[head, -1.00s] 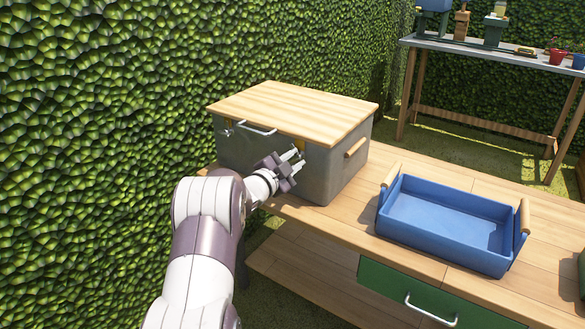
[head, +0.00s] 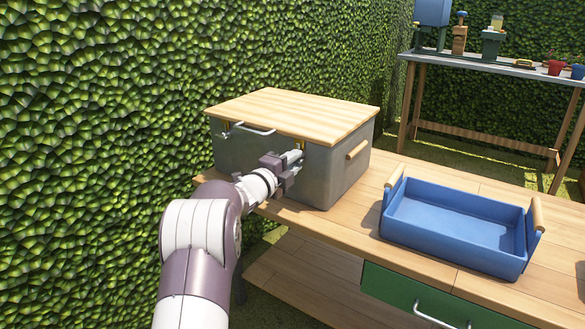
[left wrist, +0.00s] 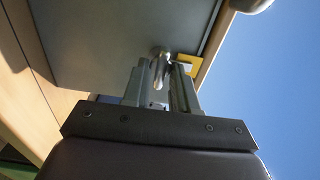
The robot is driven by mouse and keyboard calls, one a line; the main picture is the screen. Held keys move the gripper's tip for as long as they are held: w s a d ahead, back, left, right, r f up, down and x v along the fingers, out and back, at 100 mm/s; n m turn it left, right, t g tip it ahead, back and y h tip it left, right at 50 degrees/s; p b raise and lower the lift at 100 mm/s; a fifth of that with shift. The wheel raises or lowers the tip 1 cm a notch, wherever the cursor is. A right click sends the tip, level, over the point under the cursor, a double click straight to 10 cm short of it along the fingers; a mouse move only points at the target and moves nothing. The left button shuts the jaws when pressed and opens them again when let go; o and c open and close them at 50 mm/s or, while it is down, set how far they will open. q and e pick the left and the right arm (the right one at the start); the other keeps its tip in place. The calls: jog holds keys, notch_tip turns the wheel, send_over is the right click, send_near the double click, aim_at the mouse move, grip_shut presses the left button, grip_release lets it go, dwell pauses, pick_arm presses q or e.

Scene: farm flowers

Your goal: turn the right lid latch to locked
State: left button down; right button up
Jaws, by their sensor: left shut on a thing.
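The grey box (head: 237,152) has a pale wooden lid (head: 290,112) lying shut on it. My left gripper (head: 297,157) is at the box's front face, near its right corner, just under the lid's edge. In the left wrist view my left gripper (left wrist: 162,72) is shut on the right lid latch, a small silver piece (left wrist: 160,55) beside a yellow bracket (left wrist: 188,63). The fingers cover much of the latch, so its turn is hard to read. The left lid latch (head: 228,130) shows near the box's left front. My right gripper is not in view.
The box stands on a wooden bench (head: 400,255), with a wooden side handle (head: 357,150). A blue tray (head: 455,225) with wooden grips stands to the right. A green drawer (head: 395,290) is below. A hedge (head: 90,150) rises close on the left. A metal lid handle (head: 250,128) juts out.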

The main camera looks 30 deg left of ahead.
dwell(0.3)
pick_arm(q)
jog(key=c, duration=0.9)
grip_release()
jog(key=shift+c, duration=0.2)
jog(key=s+a+p, duration=0.1)
jog(key=s+p, duration=0.2)
jog(key=s, duration=0.9)
jog(key=shift+s, duration=0.3)
